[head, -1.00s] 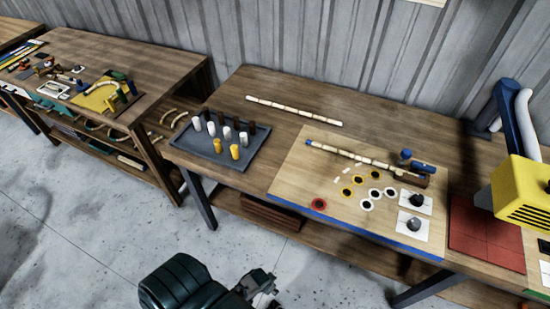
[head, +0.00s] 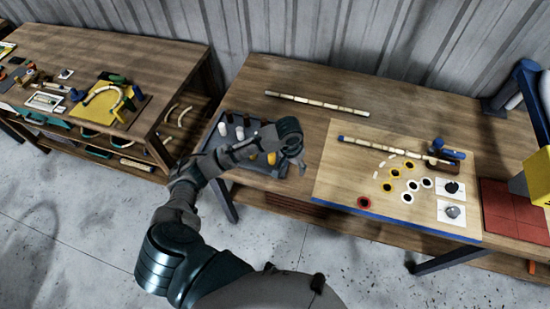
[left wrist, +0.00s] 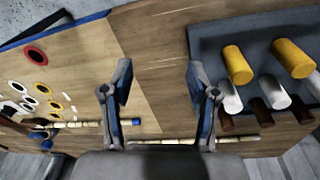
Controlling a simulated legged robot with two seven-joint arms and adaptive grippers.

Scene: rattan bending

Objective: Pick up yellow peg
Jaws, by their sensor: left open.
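Two yellow pegs, a nearer one (left wrist: 238,66) and another (left wrist: 293,58), stand on the dark grey tray (left wrist: 203,38) at the right of the left wrist view. In the head view one yellow peg (head: 271,158) shows beside my left gripper (head: 297,160); my arm covers part of the tray (head: 212,139). In the left wrist view my left gripper (left wrist: 159,88) is open and empty. Its fingers are over the bare wood and the board's edge, to the left of the yellow pegs. My right gripper does not show.
White pegs (left wrist: 272,92) and brown pegs (left wrist: 243,117) share the tray. A light board (head: 330,185) with colored rings, a rattan rod and dark knobs lies to the right. Another rod (head: 316,102) lies behind. A yellow machine (head: 538,176) stands at the far right.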

